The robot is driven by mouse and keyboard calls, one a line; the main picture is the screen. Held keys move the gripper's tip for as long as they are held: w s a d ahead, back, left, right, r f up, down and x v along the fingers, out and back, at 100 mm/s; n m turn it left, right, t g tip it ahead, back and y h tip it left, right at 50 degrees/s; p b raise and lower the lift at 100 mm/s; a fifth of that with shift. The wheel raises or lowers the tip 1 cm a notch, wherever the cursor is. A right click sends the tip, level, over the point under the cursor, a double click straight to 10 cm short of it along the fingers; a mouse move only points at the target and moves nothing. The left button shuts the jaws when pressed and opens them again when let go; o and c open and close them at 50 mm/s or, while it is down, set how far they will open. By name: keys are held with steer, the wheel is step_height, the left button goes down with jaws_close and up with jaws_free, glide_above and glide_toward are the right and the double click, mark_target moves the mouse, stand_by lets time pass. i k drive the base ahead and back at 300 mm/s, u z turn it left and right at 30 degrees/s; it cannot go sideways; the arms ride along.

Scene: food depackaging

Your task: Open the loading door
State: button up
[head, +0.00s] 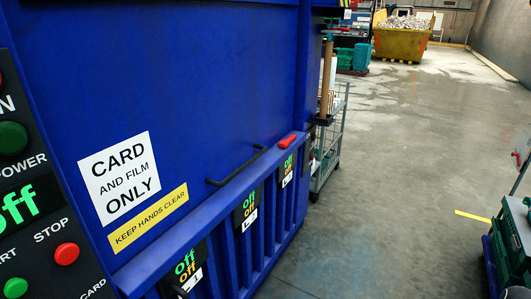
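The blue loading door (200,75) fills the left and middle of the head view, on the front of a large blue machine. It looks closed, with its lower edge against the blue ledge below. A black bar handle (236,168) is fixed low on the door. A red lever (287,141) sits at the ledge, right of the handle. The door bears a white "CARD AND FILM ONLY" sign (119,178) and a yellow "KEEP HANDS CLEAR" label (148,218). My gripper is not in view.
A control panel (38,200) with green and red buttons stands at the left edge. A wire trolley (329,150) stands just past the machine. Green crates (514,240) are at the right edge. A yellow skip (400,44) stands far back. The concrete floor between is open.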

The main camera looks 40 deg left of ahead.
mark_target(147, 108)
steer(key=u, duration=0.1)
steer(key=i, duration=0.25)
steer(key=u, duration=5.6)
steer(key=i, duration=0.15)
steer(key=z, duration=2.5)
steer(key=k, duration=0.65)
steer(key=z, duration=0.4)
steer(key=i, duration=0.6)
steer(key=u, duration=0.1)
